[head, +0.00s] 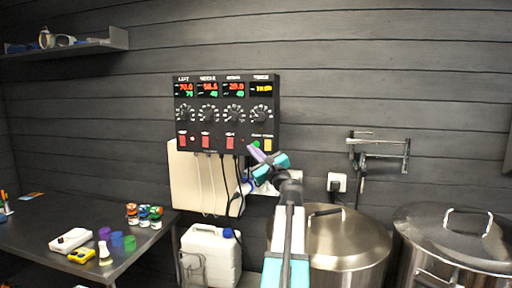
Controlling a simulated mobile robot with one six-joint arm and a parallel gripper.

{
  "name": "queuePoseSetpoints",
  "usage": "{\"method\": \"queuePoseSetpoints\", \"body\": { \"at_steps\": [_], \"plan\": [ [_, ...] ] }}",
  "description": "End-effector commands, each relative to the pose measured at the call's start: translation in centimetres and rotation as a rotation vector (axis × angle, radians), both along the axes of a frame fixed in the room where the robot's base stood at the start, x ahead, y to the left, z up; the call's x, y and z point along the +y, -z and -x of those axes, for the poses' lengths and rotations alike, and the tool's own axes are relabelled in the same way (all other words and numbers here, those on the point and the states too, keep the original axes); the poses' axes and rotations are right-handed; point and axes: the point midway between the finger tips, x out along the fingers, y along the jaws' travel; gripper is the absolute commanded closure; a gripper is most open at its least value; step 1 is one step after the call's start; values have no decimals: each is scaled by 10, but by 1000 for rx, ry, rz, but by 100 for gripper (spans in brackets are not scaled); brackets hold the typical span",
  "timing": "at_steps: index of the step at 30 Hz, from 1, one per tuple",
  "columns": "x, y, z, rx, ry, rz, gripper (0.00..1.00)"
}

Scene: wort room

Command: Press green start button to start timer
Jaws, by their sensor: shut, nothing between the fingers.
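The black control box (223,129) hangs on the dark plank wall, with several displays, knobs and red switches. Its timer display (261,88) at the top right glows yellow with small, unreadable text. The green start button (256,144) is at the lower right of the box, just left of a yellow button (267,145). My gripper (254,149) is raised in front of the box's lower right corner.
Cables hang below the box, over a pale panel (184,181). Two steel kettles (340,242) (455,238) stand at the right. A white canister (209,250) is below the box. A dark table (50,222) at the left holds small bottles and tools.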

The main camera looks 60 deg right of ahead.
Motion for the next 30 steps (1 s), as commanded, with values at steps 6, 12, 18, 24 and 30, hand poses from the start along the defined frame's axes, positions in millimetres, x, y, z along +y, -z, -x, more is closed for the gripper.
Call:
{"method": "queuePoseSetpoints", "body": {
  "at_steps": [6,12,18,24,30],
  "plan": [
    [-20,1,-7,0,0,0,100],
    [-28,0,-10,1,-1,0,100],
    [-30,0,-10,-1,-2,0,100],
    [-30,0,-11,0,-2,0,100],
    [-29,0,-11,0,-2,0,100]
  ]
}}
